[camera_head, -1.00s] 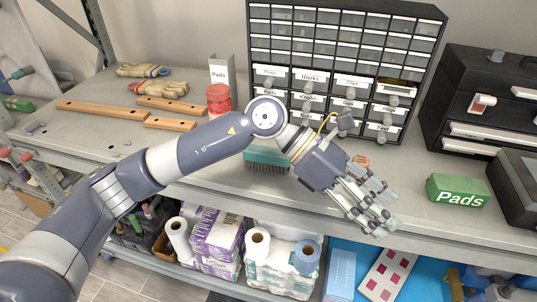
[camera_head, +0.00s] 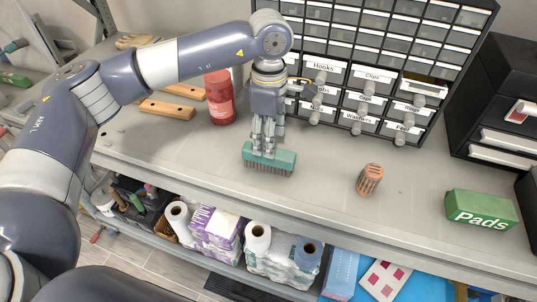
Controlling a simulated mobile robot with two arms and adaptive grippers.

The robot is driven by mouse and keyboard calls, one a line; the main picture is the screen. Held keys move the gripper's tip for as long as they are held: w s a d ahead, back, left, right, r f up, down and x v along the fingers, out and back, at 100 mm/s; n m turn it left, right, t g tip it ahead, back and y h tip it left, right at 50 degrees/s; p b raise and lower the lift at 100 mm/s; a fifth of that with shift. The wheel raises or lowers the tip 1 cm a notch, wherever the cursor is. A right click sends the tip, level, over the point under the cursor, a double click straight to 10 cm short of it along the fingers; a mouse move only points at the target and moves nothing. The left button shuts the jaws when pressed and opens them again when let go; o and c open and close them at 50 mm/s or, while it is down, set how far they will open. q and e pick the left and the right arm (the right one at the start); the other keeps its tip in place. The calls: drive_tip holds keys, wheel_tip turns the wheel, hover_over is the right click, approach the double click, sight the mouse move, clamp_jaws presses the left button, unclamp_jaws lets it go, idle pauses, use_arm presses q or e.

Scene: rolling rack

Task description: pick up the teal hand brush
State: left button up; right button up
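The teal hand brush (camera_head: 284,160) sits on the grey shelf top near the middle of the view, its dark bristles pointing down. My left gripper (camera_head: 266,149) points straight down over it, with its fingertips at the top of the brush block. Some fingers reach down in front of the block, and another is partly hidden behind. I cannot tell whether they are closed on it. The brush appears to rest on the shelf, with no clear gap under it. My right gripper is not in view.
A red jar (camera_head: 220,98) stands left of the gripper, with wooden bars (camera_head: 167,109) beyond it. A drawer cabinet (camera_head: 385,60) stands close behind. An orange ribbed cylinder (camera_head: 369,180) and a green Pads box (camera_head: 481,211) are to the right. The shelf's front edge is near.

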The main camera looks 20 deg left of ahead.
use_arm(q)
drive_tip(key=shift+w+f, duration=0.15)
drive_tip(key=shift+f, duration=0.15)
drive_tip(key=f+p, duration=0.3)
drive_tip(key=f, duration=0.1)
drive_tip(key=shift+s, duration=0.35)
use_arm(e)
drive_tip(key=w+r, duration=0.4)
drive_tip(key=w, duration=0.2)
use_arm(q)
drive_tip(key=shift+f, duration=0.35)
drive_tip(key=shift+w+f, duration=0.1)
drive_tip(key=shift+c, duration=0.5)
drive_tip(key=c, duration=1.1)
drive_tip(key=shift+c, duration=0.2)
drive_tip(key=shift+r+b, duration=0.5)
wheel_tip(320, 180, up, 2)
drive_tip(key=shift+r+b, duration=0.1)
drive_tip(key=shift+b, duration=0.8)
drive_tip(key=s+d+r+b, duration=0.1)
drive_tip(key=s+b, duration=0.4)
drive_tip(key=s, duration=1.1)
drive_tip(key=shift+d+r+b, duration=0.15)
drive_tip(key=shift+r+b, duration=0.15)
drive_tip(key=shift+r, duration=0.15)
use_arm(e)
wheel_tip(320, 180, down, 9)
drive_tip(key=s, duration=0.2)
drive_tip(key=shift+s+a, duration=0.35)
